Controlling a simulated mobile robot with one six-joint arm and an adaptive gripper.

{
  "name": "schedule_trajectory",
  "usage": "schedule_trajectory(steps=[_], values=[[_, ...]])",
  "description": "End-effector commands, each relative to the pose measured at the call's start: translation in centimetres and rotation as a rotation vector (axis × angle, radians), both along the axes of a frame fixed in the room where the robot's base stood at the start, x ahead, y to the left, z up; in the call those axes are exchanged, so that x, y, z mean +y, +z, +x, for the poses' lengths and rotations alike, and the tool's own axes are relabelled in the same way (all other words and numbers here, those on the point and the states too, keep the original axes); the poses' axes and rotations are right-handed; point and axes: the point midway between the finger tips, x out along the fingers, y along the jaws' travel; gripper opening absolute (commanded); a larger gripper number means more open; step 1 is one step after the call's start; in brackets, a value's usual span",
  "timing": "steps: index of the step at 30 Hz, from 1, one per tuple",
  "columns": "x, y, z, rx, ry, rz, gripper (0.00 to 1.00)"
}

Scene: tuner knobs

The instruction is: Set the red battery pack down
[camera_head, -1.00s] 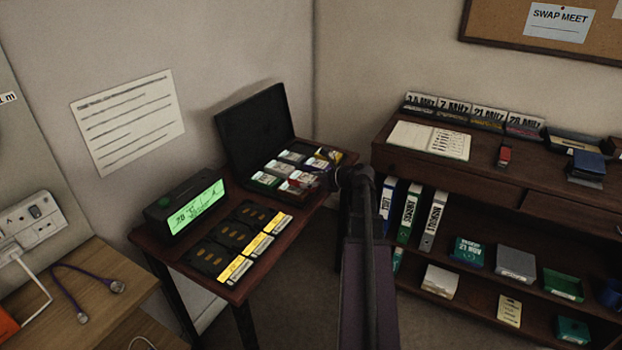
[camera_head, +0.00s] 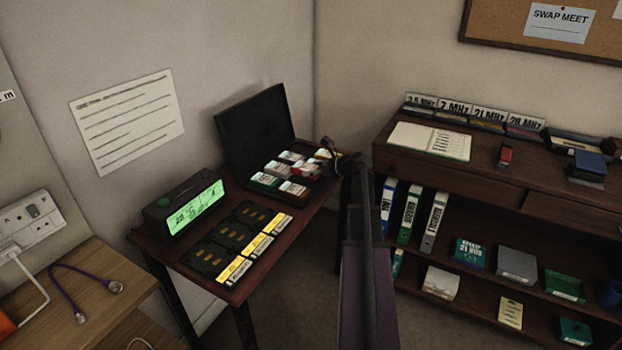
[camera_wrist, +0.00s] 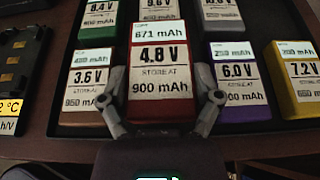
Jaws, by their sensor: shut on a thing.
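The red battery pack (camera_wrist: 160,75), labelled 4.8 V 900 mAh, is between the two fingers of my gripper (camera_wrist: 160,108) in the wrist view. The gripper is shut on it. It appears nearer the camera than the other packs and overlaps the case area behind it. Whether its underside touches the case cannot be told. In the head view my gripper (camera_head: 328,160) is at the right end of the open black case (camera_head: 250,135), and the arm hides part of that end.
Around the red pack sit a brown 3.6 V pack (camera_wrist: 90,92), a purple 6.0 V pack (camera_wrist: 240,85) and a yellow 7.2 V pack (camera_wrist: 298,80). Black charger bays (camera_head: 232,235) and a green-lit display (camera_head: 195,207) share the small table. A shelf unit (camera_head: 470,230) stands right.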

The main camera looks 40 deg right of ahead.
Motion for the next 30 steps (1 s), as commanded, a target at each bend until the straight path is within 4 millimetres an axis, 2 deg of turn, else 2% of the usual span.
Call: schedule_trajectory(steps=[13,30], values=[[0.0,-3.2,0.0,-0.001,-0.001,0.000,0.27],[-0.1,-3.7,0.0,-0.001,-0.001,0.001,0.27]])
